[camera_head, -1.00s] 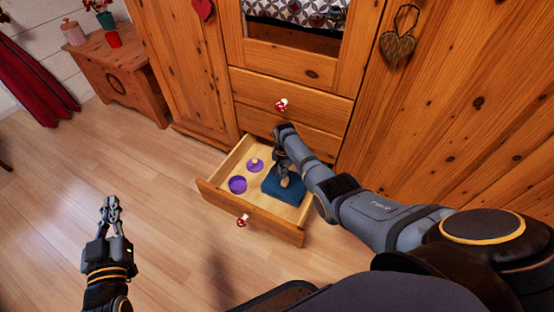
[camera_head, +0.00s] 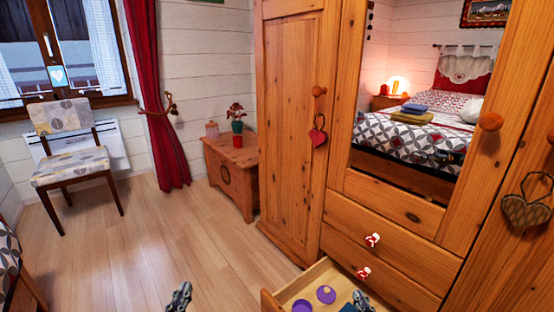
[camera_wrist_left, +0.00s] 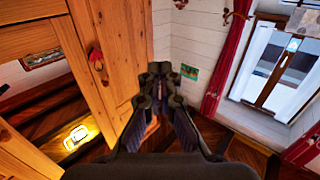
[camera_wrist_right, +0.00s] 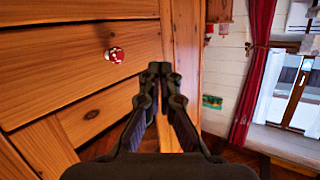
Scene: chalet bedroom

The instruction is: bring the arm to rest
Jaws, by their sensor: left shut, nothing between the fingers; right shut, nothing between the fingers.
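My left gripper (camera_head: 180,293) shows at the bottom edge of the head view, above the wooden floor, shut and empty. Its shut fingertips fill the middle of the left wrist view (camera_wrist_left: 160,70). My right gripper (camera_head: 361,298) shows at the bottom edge of the head view, by the open drawer (camera_head: 290,289). It is shut and empty; its fingertips also show in the right wrist view (camera_wrist_right: 160,70), in front of wooden furniture. Most of both arms is below the head view.
The pulled-out drawer holds a purple disc (camera_head: 326,294), another purple piece (camera_head: 302,306) and a partly visible blue thing (camera_head: 348,308). The wardrobe (camera_head: 290,130) stands behind it. A wooden chest (camera_head: 232,172) and a chair (camera_head: 75,165) stand further back. Floor at left is clear.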

